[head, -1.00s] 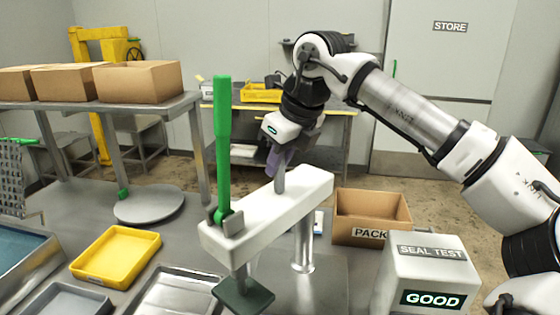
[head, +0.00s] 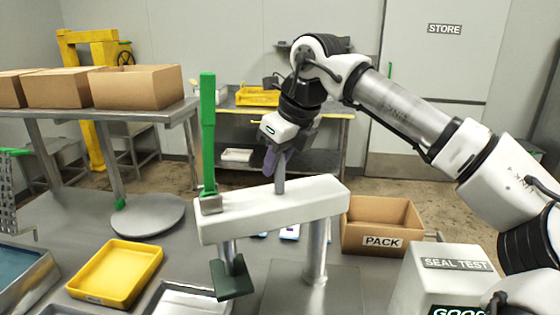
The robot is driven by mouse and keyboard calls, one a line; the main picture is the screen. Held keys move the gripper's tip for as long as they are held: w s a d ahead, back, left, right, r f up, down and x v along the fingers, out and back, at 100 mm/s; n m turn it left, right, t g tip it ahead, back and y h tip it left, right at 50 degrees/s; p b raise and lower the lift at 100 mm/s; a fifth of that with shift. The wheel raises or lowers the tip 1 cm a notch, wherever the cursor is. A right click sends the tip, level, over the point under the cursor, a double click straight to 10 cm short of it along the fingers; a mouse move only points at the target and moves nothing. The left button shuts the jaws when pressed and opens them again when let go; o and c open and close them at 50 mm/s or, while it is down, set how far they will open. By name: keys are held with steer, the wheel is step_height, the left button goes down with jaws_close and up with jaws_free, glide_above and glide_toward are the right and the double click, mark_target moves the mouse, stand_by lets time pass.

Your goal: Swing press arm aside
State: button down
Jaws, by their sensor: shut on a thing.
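The press arm (head: 270,207) is a long white beam on a grey post (head: 316,250) near its right end. An upright green lever (head: 208,130) stands at its left end, and a dark green press plate (head: 232,278) hangs below that end. A grey upright peg (head: 280,178) rises from the top of the beam. My gripper (head: 272,160) comes down from behind and is shut on the upper part of this peg. Its fingertips are small and partly hidden by the wrist.
A yellow tray (head: 115,272) lies at left beside a round grey plate (head: 148,214). An open PACK carton (head: 382,241) and the SEAL TEST box (head: 452,265) stand at right. Small white-and-blue items (head: 290,232) show behind the beam. Cardboard boxes (head: 136,87) sit on a raised shelf.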

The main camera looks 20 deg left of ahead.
steer(key=shift+w+a+r, duration=0.2)
steer(key=shift+w+a, duration=0.2)
steer(key=shift+w, duration=0.2)
steer(key=shift+w+a+m+t, duration=0.3)
steer(key=shift+w+m, duration=0.25)
steer(key=shift+m, duration=0.15)
steer(key=shift+w+a+f+p, duration=0.1)
steer(key=shift+w+p, duration=0.25)
steer(key=shift+w, duration=0.25)
steer(key=c, duration=1.3)
jaws_free()
steer(key=shift+w+d, duration=0.1)
steer(key=shift+d, duration=0.25)
steer(key=shift+a+f, duration=0.1)
steer(key=shift+a, duration=0.1)
